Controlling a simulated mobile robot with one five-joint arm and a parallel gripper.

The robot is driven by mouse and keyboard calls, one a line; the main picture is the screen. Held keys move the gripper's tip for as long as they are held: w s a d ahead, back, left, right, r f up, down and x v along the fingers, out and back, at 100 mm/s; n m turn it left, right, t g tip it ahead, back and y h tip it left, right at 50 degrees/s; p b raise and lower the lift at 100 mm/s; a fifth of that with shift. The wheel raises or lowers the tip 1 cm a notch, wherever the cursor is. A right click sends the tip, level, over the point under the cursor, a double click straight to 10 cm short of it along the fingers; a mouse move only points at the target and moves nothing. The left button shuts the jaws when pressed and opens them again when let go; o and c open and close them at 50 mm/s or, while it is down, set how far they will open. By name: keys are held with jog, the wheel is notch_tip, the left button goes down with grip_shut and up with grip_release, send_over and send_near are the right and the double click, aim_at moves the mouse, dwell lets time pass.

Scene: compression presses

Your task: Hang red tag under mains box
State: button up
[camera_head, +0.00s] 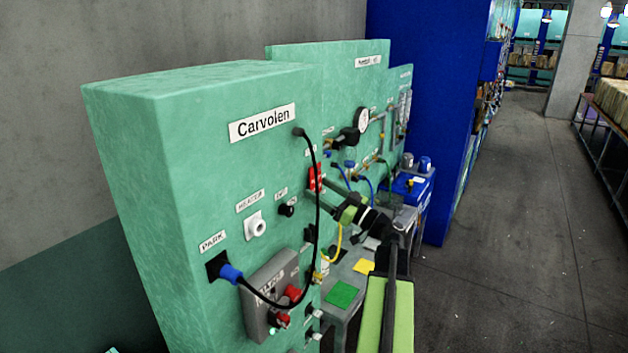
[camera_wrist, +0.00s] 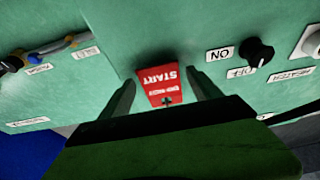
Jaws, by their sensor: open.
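The red tag (camera_head: 316,178) is on the green press panel, right of and below the Carvolen sign. In the wrist view the red tag (camera_wrist: 158,85) appears upside down with white lettering that includes START. My gripper (camera_head: 327,188) is at the tag; in the wrist view its fingers (camera_wrist: 161,78) are open, one on each side of the tag. I cannot tell whether they touch it. The grey mains box (camera_head: 262,285) is lower on the panel, left of my gripper, with a red handle (camera_head: 292,293) on it.
A black cable (camera_head: 317,215) loops from the upper panel to a blue plug (camera_head: 230,273) at PARK, passing in front of the mains box. A white socket (camera_head: 256,226) and black knob (camera_wrist: 258,52) stick out nearby. Open floor (camera_head: 520,230) lies right.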

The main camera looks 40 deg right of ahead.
jog(key=c, duration=0.9)
jog(key=shift+r, duration=0.1)
jog(key=shift+r+p, duration=0.55)
jog(key=shift+p, duration=0.05)
jog(key=shift+s, duration=0.15)
jog(key=shift+s+d, duration=0.2)
jog(key=shift+s, duration=0.6)
jog(key=shift+s+d, duration=0.15)
jog(key=shift+s, duration=0.6)
jog(key=shift+s+d, duration=0.2)
jog(key=shift+s, duration=0.6)
jog(key=shift+s+d, duration=0.2)
jog(key=shift+s, duration=0.6)
jog(key=shift+s+d, duration=0.2)
jog(key=shift+s, duration=0.6)
jog(key=shift+s+d, duration=0.2)
jog(key=shift+s, duration=0.6)
